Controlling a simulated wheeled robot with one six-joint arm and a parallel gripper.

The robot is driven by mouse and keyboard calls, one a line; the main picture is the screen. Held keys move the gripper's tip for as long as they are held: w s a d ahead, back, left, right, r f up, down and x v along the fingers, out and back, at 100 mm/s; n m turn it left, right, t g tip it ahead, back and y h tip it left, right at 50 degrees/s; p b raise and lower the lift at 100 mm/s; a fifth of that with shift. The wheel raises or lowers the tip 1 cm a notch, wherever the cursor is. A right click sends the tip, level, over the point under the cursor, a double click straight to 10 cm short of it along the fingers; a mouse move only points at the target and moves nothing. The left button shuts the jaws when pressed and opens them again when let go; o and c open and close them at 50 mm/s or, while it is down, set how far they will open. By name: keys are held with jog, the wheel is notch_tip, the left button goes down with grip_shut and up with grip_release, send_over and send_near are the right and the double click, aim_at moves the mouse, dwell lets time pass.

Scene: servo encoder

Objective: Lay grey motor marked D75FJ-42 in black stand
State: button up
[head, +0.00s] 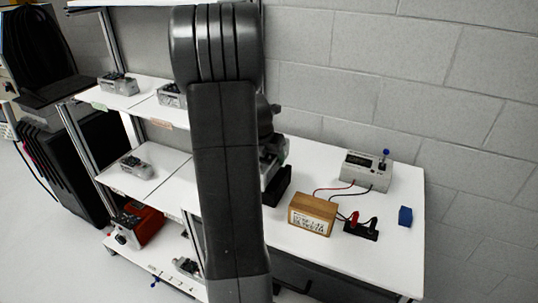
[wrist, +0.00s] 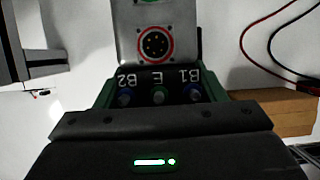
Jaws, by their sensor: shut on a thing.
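The grey motor (wrist: 185,22) is in the wrist view, with a red-ringed round connector and a black terminal face reading B1, E and B2 upside down. My gripper (wrist: 160,92) is shut on it, with green fingers on either side of the terminal face. In the head view my arm hides most of the gripper; a bit of the grey motor (head: 268,168) shows at the arm's right edge. The black stand (head: 281,186) is just below it on the white bench. I cannot tell whether the motor touches the stand. The marking D75FJ-42 is not readable.
On the bench (head: 345,262) are a wooden box (head: 312,215), a black socket block (head: 361,229), a grey meter box (head: 366,171) with wires and a blue block (head: 405,215). Shelves at left hold several grey motors (head: 118,84) and a red machine (head: 138,225).

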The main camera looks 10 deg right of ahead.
jog(key=shift+f+b, duration=0.7)
jog(key=shift+f, duration=0.5)
dwell(0.7)
jog(key=o, duration=1.4)
jog(key=shift+o, duration=0.3)
jog(key=shift+f, duration=0.2)
jog(key=v, duration=1.4)
jog(key=shift+b, duration=0.3)
jog(key=shift+f, duration=0.1)
jog(key=x, duration=1.3)
jog(key=shift+w+f+p, duration=0.1)
jog(key=shift+f+p, duration=0.15)
jog(key=shift+p, duration=0.05)
jog(key=shift+d+r, duration=0.1)
jog(key=shift+r, duration=0.1)
